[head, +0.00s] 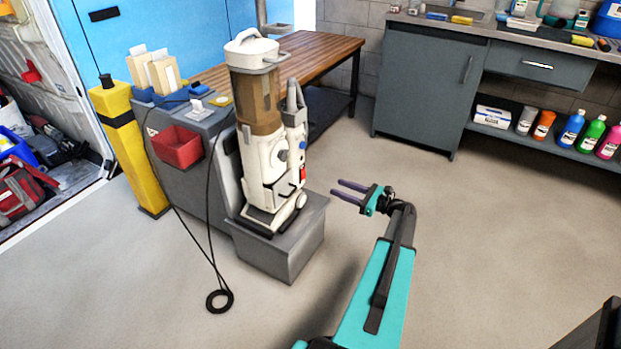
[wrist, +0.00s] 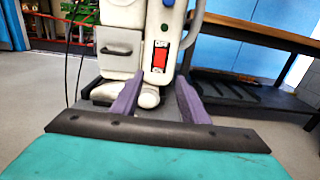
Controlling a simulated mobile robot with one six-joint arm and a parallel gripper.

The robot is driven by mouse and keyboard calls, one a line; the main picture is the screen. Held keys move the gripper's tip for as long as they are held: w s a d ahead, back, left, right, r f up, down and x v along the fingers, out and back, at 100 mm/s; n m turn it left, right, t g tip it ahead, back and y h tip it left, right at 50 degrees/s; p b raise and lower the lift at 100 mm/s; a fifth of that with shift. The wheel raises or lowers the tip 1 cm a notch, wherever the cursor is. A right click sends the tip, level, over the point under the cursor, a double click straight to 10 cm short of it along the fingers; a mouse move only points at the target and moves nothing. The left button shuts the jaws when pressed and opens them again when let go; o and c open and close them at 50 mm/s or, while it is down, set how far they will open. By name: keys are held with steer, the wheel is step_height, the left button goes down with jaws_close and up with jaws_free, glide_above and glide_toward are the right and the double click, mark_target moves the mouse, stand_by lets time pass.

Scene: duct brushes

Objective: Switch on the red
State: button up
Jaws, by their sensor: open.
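A red switch (wrist: 160,58) sits on the front of a white and brown upright vacuum-like machine (head: 266,140). The red switch also shows small on the machine's right side in the head view (head: 303,173). A label is above it in the wrist view. My gripper (head: 335,191) is open and empty, with two purple fingers pointing left toward the machine. It is to the right of the machine and apart from it. In the wrist view the gripper fingers (wrist: 155,92) show below the switch, one on each side of it.
The machine stands on a grey block (head: 285,250). A black cable (head: 219,300) hangs to the floor in front. A red bin (head: 177,147) and yellow post (head: 135,155) are left. A wooden table (head: 310,50) is behind.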

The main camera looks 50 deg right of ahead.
mark_target(304, 175)
steer(key=b+x, duration=0.2)
steer(key=x, duration=1.1)
steer(key=shift+w+b, duration=0.4)
